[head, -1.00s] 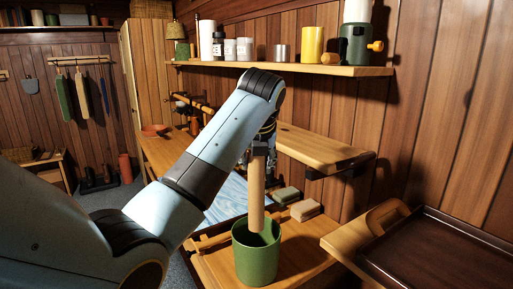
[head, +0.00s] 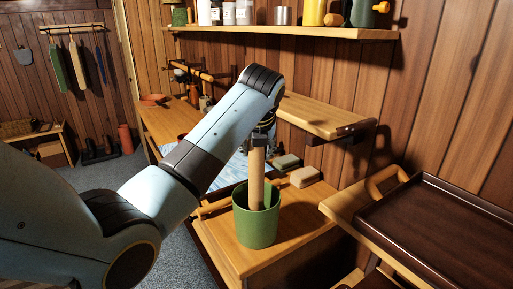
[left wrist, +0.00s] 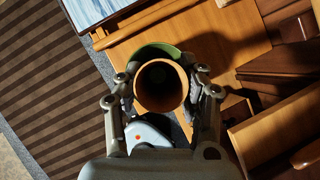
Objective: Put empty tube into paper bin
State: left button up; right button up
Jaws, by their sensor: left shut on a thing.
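The empty tube (head: 256,180) is a tan cardboard cylinder, held upright. In the head view its lower end is inside the mouth of the green bin (head: 257,229), which stands on a wooden surface. My left gripper (head: 259,143) is shut on the tube near its top. In the left wrist view the tube (left wrist: 160,86) shows end-on as a hollow ring between the fingers of my gripper (left wrist: 162,92), with part of the green bin's rim (left wrist: 157,50) behind it. The bin's floor is hidden, so I cannot tell whether the tube touches it. My right gripper is not in view.
Two small blocks, a greenish one (head: 286,161) and a tan one (head: 304,177), lie behind the bin. A dark tray (head: 440,232) stands at the right. A wooden shelf (head: 325,117) juts from the wall above. Open floor (head: 187,262) lies left of the bin's surface.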

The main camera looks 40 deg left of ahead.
pick_arm(q)
jog(key=o, duration=0.9)
jog(key=shift+c, duration=0.2)
jog(key=v, duration=1.2)
jog(key=shift+a, duration=0.1)
